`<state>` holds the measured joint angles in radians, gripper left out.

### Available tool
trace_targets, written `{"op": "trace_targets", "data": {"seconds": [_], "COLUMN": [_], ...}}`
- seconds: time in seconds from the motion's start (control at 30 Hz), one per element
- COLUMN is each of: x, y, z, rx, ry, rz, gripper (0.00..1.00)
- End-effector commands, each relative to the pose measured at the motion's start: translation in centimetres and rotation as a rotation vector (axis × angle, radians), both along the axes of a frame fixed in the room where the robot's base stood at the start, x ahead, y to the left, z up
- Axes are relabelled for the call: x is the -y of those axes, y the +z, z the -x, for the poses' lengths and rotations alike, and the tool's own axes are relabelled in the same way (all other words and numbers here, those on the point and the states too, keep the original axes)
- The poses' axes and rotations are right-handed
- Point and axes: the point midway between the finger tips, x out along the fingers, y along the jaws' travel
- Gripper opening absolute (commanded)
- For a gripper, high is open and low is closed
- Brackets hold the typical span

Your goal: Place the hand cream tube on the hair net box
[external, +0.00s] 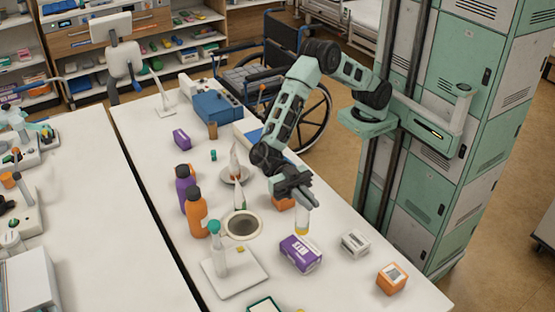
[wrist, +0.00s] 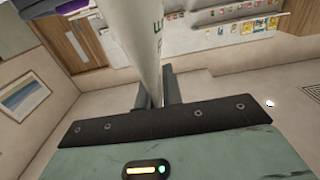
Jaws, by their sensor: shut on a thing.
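My gripper (external: 304,197) is above the table's right half, its fingers closed around a pale tube (external: 302,220). In the wrist view, my gripper (wrist: 158,92) has a white tube (wrist: 149,45) with green lettering between its fingers; I take this as the hand cream tube. In the external view it hangs below the fingers, with a yellow lower end. No label is readable enough to show which box is the hair net box. A purple box (external: 300,254) with white print lies just below the gripper in the picture. A grey-white box (external: 355,242) and an orange box (external: 392,279) lie further right.
The table's right front corner has free room.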

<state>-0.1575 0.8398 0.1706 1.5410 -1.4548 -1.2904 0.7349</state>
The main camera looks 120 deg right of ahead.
Motion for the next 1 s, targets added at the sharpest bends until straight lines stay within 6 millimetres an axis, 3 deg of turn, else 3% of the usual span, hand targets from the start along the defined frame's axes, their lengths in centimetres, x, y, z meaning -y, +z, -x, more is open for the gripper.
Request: {"op": "trace_targets", "data": {"seconds": [0.1,0.37,0.53,0.97,1.0], "x": [-0.1,-0.2,-0.2,-0.2,-0.2], "y": [-2.2,-4.4,-6.7,-7.7,-7.5], "z": [0.0,0.0,0.0,0.0,0.0], "rx": [-0.004,-0.001,-0.002,0.001,0.001], "ry": [0.002,0.001,0.001,0.001,0.001], "rz": [0.000,0.000,0.000,-0.001,0.000], "gripper": [0.00,0.00,0.00,0.00,0.19]}}
